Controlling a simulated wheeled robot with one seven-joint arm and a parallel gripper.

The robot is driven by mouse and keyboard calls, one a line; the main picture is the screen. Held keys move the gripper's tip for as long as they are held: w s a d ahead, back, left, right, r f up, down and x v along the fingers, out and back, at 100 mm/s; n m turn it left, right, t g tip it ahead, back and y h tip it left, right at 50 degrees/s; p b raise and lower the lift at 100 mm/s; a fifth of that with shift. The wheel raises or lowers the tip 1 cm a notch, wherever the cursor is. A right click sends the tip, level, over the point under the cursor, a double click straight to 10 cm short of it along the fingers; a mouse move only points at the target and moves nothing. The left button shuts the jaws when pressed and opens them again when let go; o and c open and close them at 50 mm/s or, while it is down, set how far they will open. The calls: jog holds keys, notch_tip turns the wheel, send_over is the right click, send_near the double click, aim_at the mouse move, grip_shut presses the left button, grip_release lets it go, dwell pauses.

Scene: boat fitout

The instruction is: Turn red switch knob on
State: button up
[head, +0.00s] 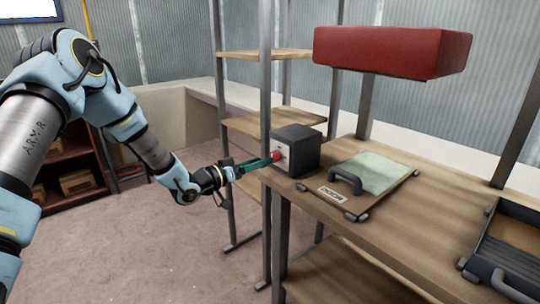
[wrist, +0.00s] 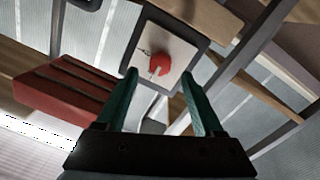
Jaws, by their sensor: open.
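The red switch knob (head: 277,156) sits on the pale front plate of a dark switch box (head: 298,146), which stands on the wooden bench at its left end. In the wrist view the round red knob (wrist: 158,64) shows a notch and a light line on its face, with a small dark mark on the plate up and left of it. My gripper (head: 268,161) points at the knob from the left. In the wrist view my gripper (wrist: 158,75) is open, with one green finger on each side of the knob's line. I cannot tell whether the fingers touch the knob.
The wooden bench (head: 345,205) also carries a clear-lidded hatch (head: 375,172) with a dark handle, right of the box. An open dark case (head: 505,250) lies at the far right. A red block (head: 390,50) is mounted above. Metal posts and wooden shelves (head: 262,125) stand behind.

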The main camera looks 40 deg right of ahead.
aim_at(276, 156)
jog(key=shift+s+d+p, duration=0.2)
jog(key=shift+d+p, duration=0.15)
jog(key=shift+d, duration=1.95)
grip_shut()
